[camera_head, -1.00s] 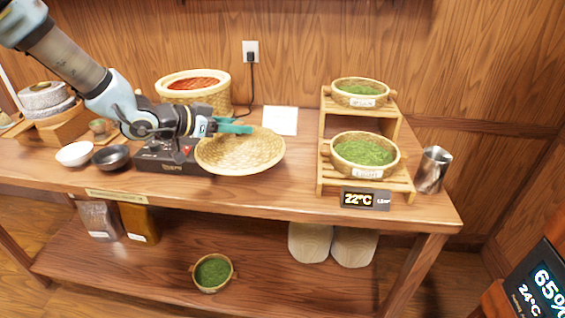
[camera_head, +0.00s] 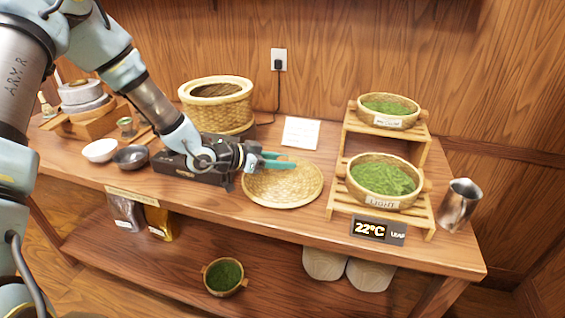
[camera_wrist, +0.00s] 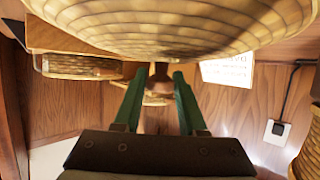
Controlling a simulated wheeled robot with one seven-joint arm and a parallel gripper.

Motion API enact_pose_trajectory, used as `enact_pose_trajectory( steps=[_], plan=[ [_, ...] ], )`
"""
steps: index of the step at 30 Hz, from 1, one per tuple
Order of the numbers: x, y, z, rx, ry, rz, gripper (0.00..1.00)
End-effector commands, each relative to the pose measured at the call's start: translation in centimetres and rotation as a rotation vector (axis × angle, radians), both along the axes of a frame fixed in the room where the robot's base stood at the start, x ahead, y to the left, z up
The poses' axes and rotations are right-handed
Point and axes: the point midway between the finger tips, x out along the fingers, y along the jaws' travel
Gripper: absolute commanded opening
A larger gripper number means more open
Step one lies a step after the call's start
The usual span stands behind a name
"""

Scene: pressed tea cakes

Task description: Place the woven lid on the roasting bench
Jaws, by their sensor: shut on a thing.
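The woven lid (camera_head: 285,190) is a round, pale basketwork disc over the front of the wooden roasting bench (camera_head: 252,222), left of the slatted stand. It looks level and at or very near the bench top; I cannot tell whether it touches. My gripper (camera_head: 284,160) reaches in from the left over the lid's far part, its green fingers shut on the lid's knob. In the wrist view the lid (camera_wrist: 180,28) fills the top of the picture, and its brown knob (camera_wrist: 158,76) shows between my fingertips (camera_wrist: 157,78).
An open woven basket (camera_head: 218,112) with a dark inside stands behind. A black device (camera_head: 190,166) sits left of the lid. A stand (camera_head: 334,208) with two tea baskets and a metal cup (camera_head: 459,205) are to the right.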

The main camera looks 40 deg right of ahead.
Motion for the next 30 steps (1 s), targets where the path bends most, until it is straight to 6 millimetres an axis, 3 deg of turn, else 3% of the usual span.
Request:
enact_pose_trajectory(
  steps=[9,10,18,26,30],
  plan=[
    [-0.1,0.0,-1.1,0.0,-0.001,-0.002,0.0],
    [-0.1,0.0,-1.1,0.001,-0.001,-0.001,0.42],
    [0.0,0.0,-1.1,0.0,-0.001,-0.001,0.71],
    [0.0,0.1,-1.0,0.0,-0.001,0.0,0.71],
    [0.3,1.2,-0.6,-0.001,-0.004,0.0,0.71]
  ],
)
